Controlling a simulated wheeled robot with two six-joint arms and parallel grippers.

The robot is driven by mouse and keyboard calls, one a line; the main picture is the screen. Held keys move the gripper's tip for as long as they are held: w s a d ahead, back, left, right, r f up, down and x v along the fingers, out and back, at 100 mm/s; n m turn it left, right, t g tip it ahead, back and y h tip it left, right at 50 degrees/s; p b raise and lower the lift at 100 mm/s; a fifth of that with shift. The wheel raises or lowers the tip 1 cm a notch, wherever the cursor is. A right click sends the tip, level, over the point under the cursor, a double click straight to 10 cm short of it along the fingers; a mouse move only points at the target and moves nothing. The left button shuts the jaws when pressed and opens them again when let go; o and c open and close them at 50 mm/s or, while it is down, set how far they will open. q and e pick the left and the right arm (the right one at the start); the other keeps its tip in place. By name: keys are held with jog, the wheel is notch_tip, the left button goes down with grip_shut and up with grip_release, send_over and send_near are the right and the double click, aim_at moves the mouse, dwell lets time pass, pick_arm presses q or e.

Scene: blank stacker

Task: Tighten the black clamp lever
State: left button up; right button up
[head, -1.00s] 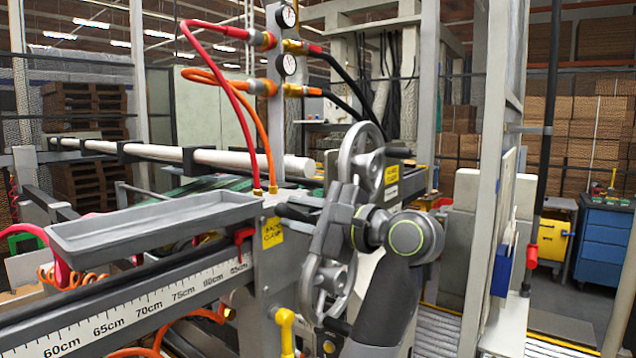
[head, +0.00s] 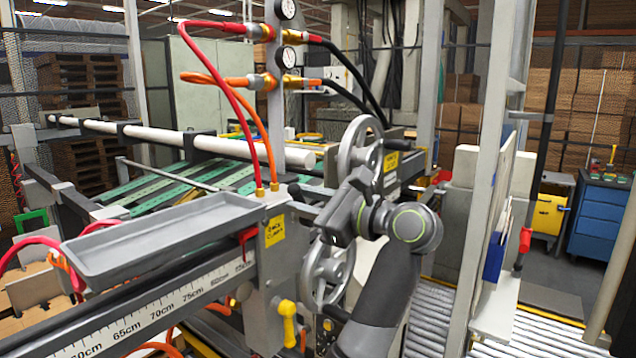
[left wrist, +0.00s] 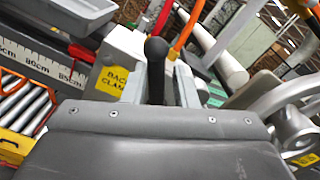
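The black clamp lever (left wrist: 156,72) stands up with a round knob in the left wrist view, beside the yellow "BACK CLAMP" label (left wrist: 112,80). Its lower end is hidden behind my grey gripper body. In the head view a short dark lever (head: 300,193) shows just above the yellow label (head: 273,231). My left gripper (head: 340,208) is right beside it, in front of the handwheels. My right gripper is not in view.
A grey tray (head: 165,235) lies left of the clamp post, above a centimetre scale (head: 150,315). Two grey handwheels (head: 360,145) are close behind my left gripper. Red and orange hoses (head: 235,95) rise near the post. A yellow knob (head: 288,318) sits below.

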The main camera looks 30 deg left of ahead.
pick_arm(q)
jog(key=w+d+m+p, duration=0.1)
jog(key=w+d+m, duration=0.1)
jog(key=d+m, duration=0.4)
jog(key=shift+d+r, duration=0.25)
jog(key=shift+d, duration=1.4)
